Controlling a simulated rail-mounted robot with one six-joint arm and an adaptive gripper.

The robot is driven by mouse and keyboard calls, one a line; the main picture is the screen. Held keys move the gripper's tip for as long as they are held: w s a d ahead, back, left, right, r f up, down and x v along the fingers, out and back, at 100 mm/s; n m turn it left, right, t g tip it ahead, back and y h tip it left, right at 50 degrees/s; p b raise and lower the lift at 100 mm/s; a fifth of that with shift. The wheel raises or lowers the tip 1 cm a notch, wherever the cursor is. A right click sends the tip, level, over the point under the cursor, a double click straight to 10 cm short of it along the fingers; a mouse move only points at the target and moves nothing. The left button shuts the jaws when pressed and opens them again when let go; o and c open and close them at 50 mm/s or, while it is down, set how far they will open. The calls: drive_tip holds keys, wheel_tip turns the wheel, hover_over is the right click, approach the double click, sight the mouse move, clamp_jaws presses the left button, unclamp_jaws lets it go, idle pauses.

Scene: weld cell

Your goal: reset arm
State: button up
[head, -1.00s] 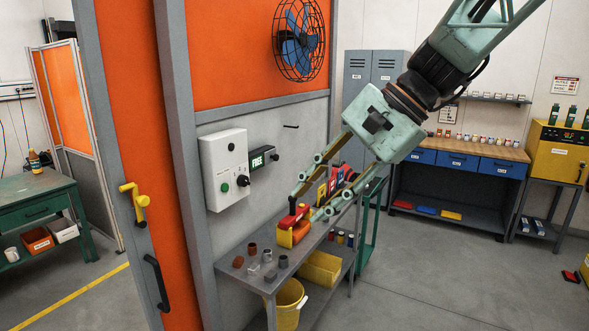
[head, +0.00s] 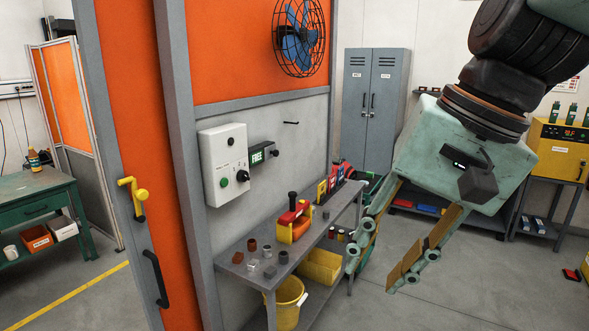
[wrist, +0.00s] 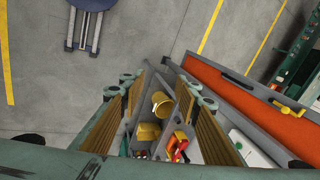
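My gripper (head: 374,277) hangs at the right of the head view, in front of the metal shelf table. Its two fingers are spread wide with nothing between them. In the wrist view my gripper (wrist: 162,84) also shows open, with the shelf table far beyond the fingers. A yellow and red item with a black knob (head: 293,224) stands on the shelf table, clear of my gripper.
The shelf table (head: 232,268) holds several small cups, with a yellow bin (head: 320,267) and yellow bucket (head: 288,305) below. The orange door (head: 135,150) is at left, grey lockers (head: 374,110) behind. Open floor lies at lower right.

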drive_tip(key=s+d+f+n+t+h+b, duration=0.1)
drive_tip(key=s+d+f+n+h, duration=0.2)
drive_tip(key=s+d, duration=0.6)
drive_tip(key=s+f+n, duration=0.1)
drive_tip(key=s+f, duration=0.1)
drive_tip(key=s, duration=0.1)
drive_tip(key=shift+s+t+b, duration=0.3)
drive_tip(key=shift+a, duration=0.1)
idle(1.6)
